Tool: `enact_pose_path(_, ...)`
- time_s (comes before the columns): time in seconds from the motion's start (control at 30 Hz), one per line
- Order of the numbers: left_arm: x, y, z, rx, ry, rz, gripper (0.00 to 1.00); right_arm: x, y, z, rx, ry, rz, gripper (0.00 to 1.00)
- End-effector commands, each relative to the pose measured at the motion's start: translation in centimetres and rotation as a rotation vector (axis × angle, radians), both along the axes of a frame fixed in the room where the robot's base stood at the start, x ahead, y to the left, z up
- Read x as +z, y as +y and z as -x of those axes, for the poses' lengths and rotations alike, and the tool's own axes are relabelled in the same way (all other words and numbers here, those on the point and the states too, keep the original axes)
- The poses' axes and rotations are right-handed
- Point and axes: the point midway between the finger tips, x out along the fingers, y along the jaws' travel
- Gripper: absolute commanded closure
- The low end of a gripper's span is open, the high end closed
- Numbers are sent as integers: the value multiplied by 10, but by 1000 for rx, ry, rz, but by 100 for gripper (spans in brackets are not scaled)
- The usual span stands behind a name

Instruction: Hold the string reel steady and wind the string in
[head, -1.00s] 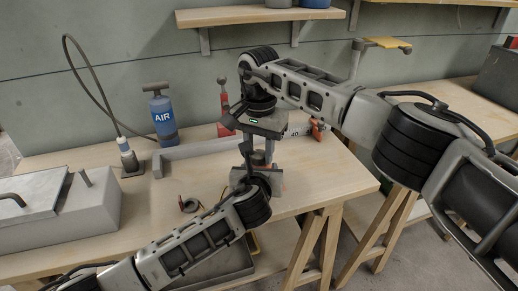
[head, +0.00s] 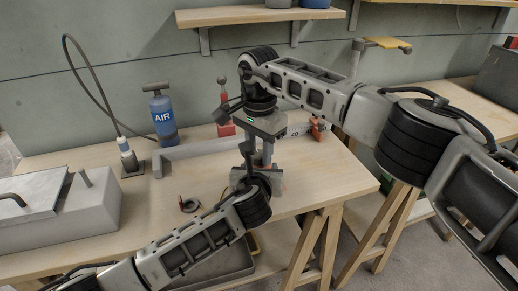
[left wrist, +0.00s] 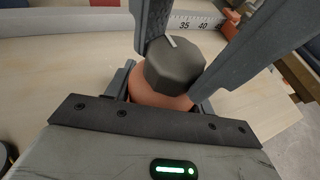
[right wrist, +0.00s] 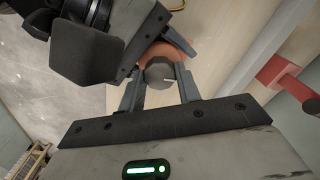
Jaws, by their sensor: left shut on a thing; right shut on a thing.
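The string reel has an orange round body (left wrist: 150,97) and a dark faceted knob (left wrist: 172,70) with a pale mark on top. In the left wrist view my left gripper (left wrist: 163,92) is shut on the reel's orange body from the side. My right gripper (right wrist: 160,78) comes from above and is shut on the knob (right wrist: 160,71), as the right wrist view shows. In the head view my right gripper (head: 263,152) is above my left gripper (head: 247,172), and the two mostly hide the reel. I cannot make out the string.
A blue AIR bottle (head: 163,117) and a red-handled tool (head: 224,112) stand at the back of the bench. A grey rail with a ruler scale (head: 185,151) lies behind the grippers. A grey box (head: 75,213) is at the left. The bench front right (head: 325,180) is clear.

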Motion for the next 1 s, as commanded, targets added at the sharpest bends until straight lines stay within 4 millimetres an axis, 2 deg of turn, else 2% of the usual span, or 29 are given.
enact_pose_path(0.03,-1,0,1,0,3,0,74,0,0,0,1,-1,-1,89)
enact_pose_path(0.07,-1,0,1,0,3,0,74,0,0,0,1,-1,-1,64)
enact_pose_path(0.13,-1,0,1,0,3,0,74,0,0,0,1,-1,-1,44)
enact_pose_path(0.4,-1,1,0,4,3,-2,74,0,0,1,2,3,0,44)
enact_pose_path(0.53,-1,2,-1,6,3,-3,74,8,0,0,2,1,0,44)
enact_pose_path(1.0,-2,1,0,1,4,-2,74,72,0,0,1,-5,-1,44)
